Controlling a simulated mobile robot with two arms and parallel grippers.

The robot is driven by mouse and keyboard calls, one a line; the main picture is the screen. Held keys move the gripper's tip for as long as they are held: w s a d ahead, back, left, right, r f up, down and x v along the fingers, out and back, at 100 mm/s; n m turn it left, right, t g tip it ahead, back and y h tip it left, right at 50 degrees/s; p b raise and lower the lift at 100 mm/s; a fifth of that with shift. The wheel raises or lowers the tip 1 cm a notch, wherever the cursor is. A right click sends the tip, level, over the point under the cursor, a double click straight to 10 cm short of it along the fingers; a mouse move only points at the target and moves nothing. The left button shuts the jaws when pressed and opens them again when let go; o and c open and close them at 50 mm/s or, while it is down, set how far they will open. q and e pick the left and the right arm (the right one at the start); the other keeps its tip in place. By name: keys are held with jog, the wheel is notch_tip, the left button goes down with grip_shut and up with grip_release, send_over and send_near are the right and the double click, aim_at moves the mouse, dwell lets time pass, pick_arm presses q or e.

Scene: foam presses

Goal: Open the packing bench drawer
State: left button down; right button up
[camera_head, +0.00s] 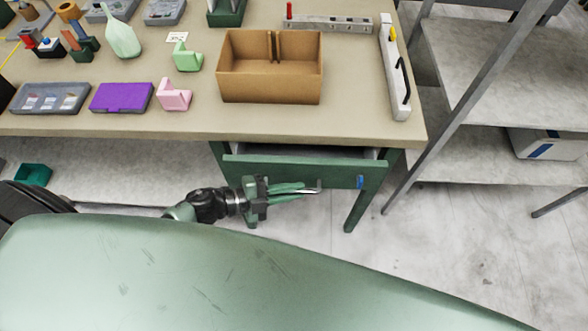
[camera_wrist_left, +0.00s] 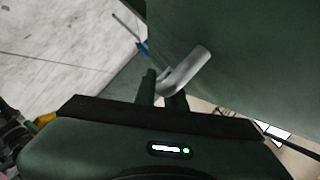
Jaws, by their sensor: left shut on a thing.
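The packing bench (camera_head: 150,124) has a green drawer (camera_head: 290,170) under its right front. The drawer stands partly out, with a dark gap showing above its front panel. My left gripper (camera_head: 312,188) is in front of the drawer and shut on the drawer's metal handle. In the left wrist view the silver handle (camera_wrist_left: 188,70) sits between the dark fingers (camera_wrist_left: 162,95), with the green drawer front (camera_wrist_left: 240,60) beside it. The inside of the drawer is mostly hidden under the bench top. My right gripper is not in view.
A cardboard box (camera_head: 270,85), a purple case (camera_head: 121,97), a grey tray (camera_head: 49,98) and several small parts stand on the bench. A metal shelf rack (camera_head: 480,90) stands at the right. A green bin (camera_head: 33,174) sits at the left. The floor (camera_head: 450,240) at lower right is clear.

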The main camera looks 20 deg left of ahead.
pick_arm(q)
jog(key=s+d+p, duration=0.1)
jog(key=s+d, duration=0.1)
jog(key=s, duration=0.6)
jog(key=s+d+p, duration=0.1)
jog(key=s+d, duration=0.2)
jog(key=s, duration=0.5)
jog(key=shift+s, duration=0.4)
jog(key=c, duration=1.8)
grip_release()
jog(key=shift+a, duration=0.1)
jog(key=shift+o, duration=0.2)
jog(key=shift+a, duration=0.1)
jog(key=b+v, duration=0.1)
jog(key=v, duration=0.6)
jog(key=shift+s+a, duration=0.2)
jog(key=shift+a, duration=0.05)
jog(key=shift+r, duration=0.1)
